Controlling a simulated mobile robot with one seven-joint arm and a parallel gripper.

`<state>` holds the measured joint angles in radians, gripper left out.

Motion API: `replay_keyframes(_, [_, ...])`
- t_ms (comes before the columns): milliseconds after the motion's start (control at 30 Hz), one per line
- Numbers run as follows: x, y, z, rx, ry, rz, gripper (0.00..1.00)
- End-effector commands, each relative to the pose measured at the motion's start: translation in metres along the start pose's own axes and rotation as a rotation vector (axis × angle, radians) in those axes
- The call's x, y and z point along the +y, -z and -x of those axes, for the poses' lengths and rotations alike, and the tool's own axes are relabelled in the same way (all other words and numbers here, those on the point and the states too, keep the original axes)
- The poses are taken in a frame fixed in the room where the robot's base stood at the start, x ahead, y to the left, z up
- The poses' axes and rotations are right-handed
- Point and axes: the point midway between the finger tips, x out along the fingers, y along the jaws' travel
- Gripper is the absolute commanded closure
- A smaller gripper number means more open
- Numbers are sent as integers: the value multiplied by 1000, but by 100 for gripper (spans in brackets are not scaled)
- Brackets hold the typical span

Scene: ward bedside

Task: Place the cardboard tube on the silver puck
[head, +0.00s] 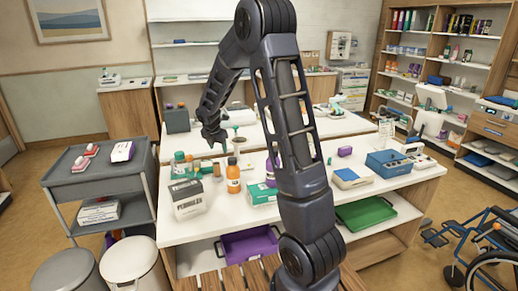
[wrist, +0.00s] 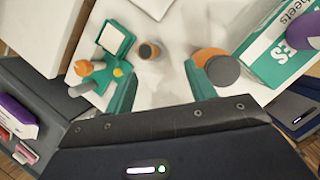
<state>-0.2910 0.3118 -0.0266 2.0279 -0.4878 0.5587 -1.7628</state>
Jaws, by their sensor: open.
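A small brown cylinder, probably the cardboard tube (wrist: 149,50), stands on the white tabletop in the wrist view, with a dark round top. It lies ahead of the gap between the fingers, apart from both. In the head view a small brown upright shape that may be the same tube (head: 217,170) stands behind the white box. My gripper (wrist: 160,72) is open and empty, its teal fingers spread. In the head view my gripper (head: 215,143) points down over the bench's left part. I cannot make out the silver puck with certainty in either view.
An orange bottle (head: 233,177) with a grey cap stands close by the right finger. A blue box (head: 388,163) is at right. The middle front is clearer.

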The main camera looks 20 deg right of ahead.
Motion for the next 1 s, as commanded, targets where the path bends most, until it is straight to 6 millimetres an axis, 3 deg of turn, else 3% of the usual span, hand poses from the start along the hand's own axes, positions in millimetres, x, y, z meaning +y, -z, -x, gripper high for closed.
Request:
replay_keyframes(100, [-30, -9, 40, 0, -6, -207, 45])
replay_keyframes(467, [-120, -7, 137, 23, -15, -823, 45])
replay_keyframes(700, [-180, 11, 190, 52, -20, -1224, 45])
replay_keyframes(1000, [-251, 50, 240, 104, -19, -1712, 45])
